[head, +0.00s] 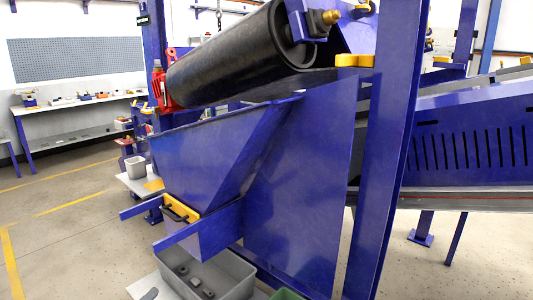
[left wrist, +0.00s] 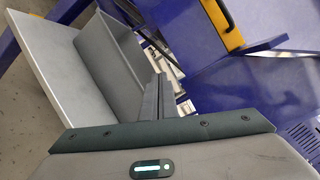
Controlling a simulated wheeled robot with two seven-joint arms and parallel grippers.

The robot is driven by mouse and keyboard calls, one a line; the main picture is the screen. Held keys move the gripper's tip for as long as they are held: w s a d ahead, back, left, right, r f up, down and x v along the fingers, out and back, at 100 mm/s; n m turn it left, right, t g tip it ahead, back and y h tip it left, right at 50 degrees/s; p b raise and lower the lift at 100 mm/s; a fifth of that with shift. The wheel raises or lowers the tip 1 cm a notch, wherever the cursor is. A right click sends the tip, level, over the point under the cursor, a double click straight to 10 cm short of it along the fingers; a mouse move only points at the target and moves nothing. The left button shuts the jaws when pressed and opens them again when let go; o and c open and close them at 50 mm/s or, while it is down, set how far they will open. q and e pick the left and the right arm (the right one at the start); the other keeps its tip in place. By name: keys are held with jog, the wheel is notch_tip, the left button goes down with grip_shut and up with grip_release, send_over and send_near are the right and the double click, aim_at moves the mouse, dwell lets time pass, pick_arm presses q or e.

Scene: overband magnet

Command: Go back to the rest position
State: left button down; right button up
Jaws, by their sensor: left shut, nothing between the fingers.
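My left gripper (left wrist: 160,82) shows in the left wrist view as two dark fingers pressed together, with nothing between them. It is near a grey bin (left wrist: 108,62) on a pale shelf and a blue chute whose yellow slide with a black handle (left wrist: 222,24) is at the upper right. I cannot make out either gripper in the head view. My right gripper is in neither view.
A blue hopper (head: 205,150) with a yellow-edged slide (head: 180,208) stands over a grey bin (head: 232,268) holding small dark parts. A black roller (head: 225,60), a blue post (head: 385,150) and a conveyor (head: 470,145) crowd the right. Open floor (head: 75,235) lies left.

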pick_arm(q)
jog(key=s+d+f+n+g+y+p, duration=0.1)
jog(key=s+d+f+n+g+y, duration=0.15)
jog(key=s+f+n, duration=0.65)
jog(key=s+d+f+n+g+y+p, duration=0.1)
jog(key=s+f+n+y+p, duration=0.3)
jog(key=f, duration=1)
jog(key=s+d+f+n+g, duration=0.2)
jog(key=s+d+f+n, duration=0.2)
jog(key=s, duration=0.5)
jog(key=s+d+f+n+g+h, duration=0.1)
jog(key=s+d+f+n+g, duration=0.2)
jog(key=s+f, duration=0.3)
jog(key=s+d+f+n+g, duration=0.2)
jog(key=s+d+f+n, duration=0.2)
jog(key=s, duration=0.9)
notch_tip(320, 180, down, 2)
jog(key=shift+s+d+f+n, duration=0.1)
jog(key=shift+s+d+n, duration=0.25)
jog(key=shift+d, duration=0.2)
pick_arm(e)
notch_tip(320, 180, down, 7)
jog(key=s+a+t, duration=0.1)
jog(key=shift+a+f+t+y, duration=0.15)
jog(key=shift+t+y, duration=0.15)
